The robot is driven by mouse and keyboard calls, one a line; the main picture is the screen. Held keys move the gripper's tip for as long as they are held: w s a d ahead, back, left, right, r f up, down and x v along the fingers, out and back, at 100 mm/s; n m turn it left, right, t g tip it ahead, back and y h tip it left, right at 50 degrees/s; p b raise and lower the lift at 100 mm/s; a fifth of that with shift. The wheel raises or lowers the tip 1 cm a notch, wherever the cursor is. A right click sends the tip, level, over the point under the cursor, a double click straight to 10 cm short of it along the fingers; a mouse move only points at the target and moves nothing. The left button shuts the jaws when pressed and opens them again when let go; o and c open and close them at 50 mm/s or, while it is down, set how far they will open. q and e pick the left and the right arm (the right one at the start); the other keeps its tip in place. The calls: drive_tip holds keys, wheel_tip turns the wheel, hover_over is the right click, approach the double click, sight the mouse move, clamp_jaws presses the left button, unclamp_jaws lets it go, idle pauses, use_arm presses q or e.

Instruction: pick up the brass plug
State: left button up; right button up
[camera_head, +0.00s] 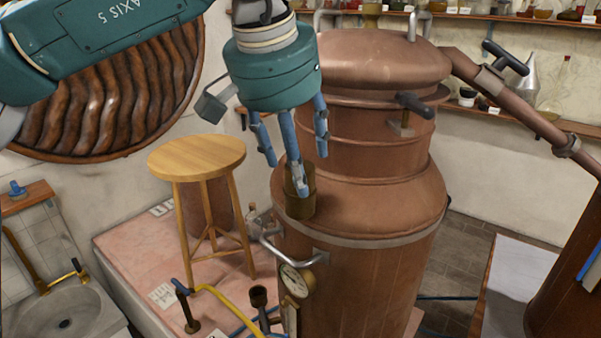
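A dull brass cylinder (300,208), which may be the brass plug or the neck that holds it, stands upright on the left shoulder of the large copper still (375,205). My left gripper (295,165) hangs from the teal wrist just above it, fingers pointing down. Its blue-grey fingers are spread apart with nothing visible between them. The longest-looking finger overlaps the cylinder's upper part and hides some of it; I cannot tell whether it touches. My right gripper is not in view.
A metal handle (275,248) and a round gauge (294,281) sit on the still below the cylinder. A wooden stool (197,157) stands to the left. A copper pipe (525,112) slopes down right. Shelves with glassware (550,103) line the back wall.

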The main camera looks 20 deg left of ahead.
use_arm(q)
drive_tip(key=shift+w+f, duration=0.15)
drive_tip(key=shift+f, duration=0.5)
drive_tip(key=shift+w+a, duration=0.1)
drive_tip(key=shift+c, duration=1.1)
drive_tip(key=c, duration=1)
drive_tip(key=shift+c, duration=0.2)
drive_tip(key=shift+r, duration=0.6)
wheel_tip(320, 180, up, 19)
drive_tip(key=p, duration=0.1)
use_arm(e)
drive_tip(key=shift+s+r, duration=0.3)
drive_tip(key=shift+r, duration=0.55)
